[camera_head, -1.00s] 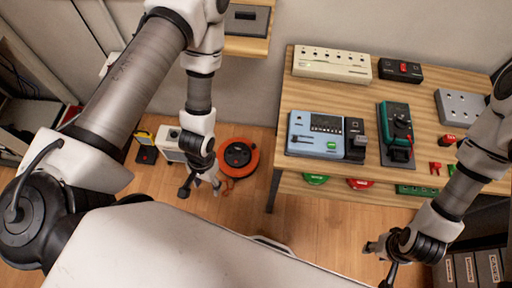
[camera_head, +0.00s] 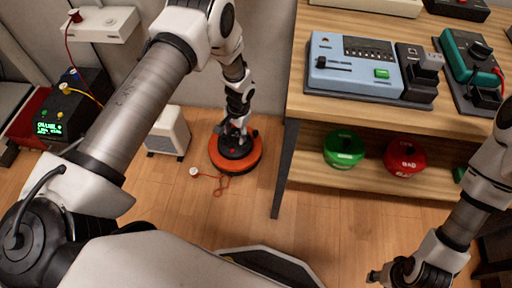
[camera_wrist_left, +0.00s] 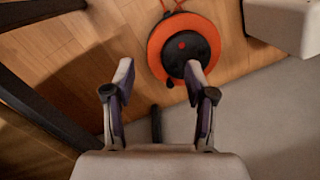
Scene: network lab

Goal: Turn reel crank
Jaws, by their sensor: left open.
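The cable reel (camera_head: 221,157) stands on the floor left of the bench, an orange disc with a black hub. It also shows at the top of the left wrist view (camera_wrist_left: 158,62), with a red dot on the hub. A small dark knob at the hub's lower edge (camera_wrist_left: 170,83) looks like the crank. My left gripper (camera_head: 236,132) is over the reel in the head view and hides part of the hub. In the wrist view it is open (camera_wrist_left: 158,82), its right fingertip overlapping the hub; contact cannot be told. My right gripper (camera_head: 378,277) is at the bottom edge, partly cut off.
A white box (camera_head: 168,132) stands close left of the reel. The bench leg (camera_head: 284,165) is to its right. A red cord with a plug (camera_head: 195,172) lies on the floor in front. A green (camera_head: 343,150) and a red container (camera_head: 404,160) sit on the lower shelf.

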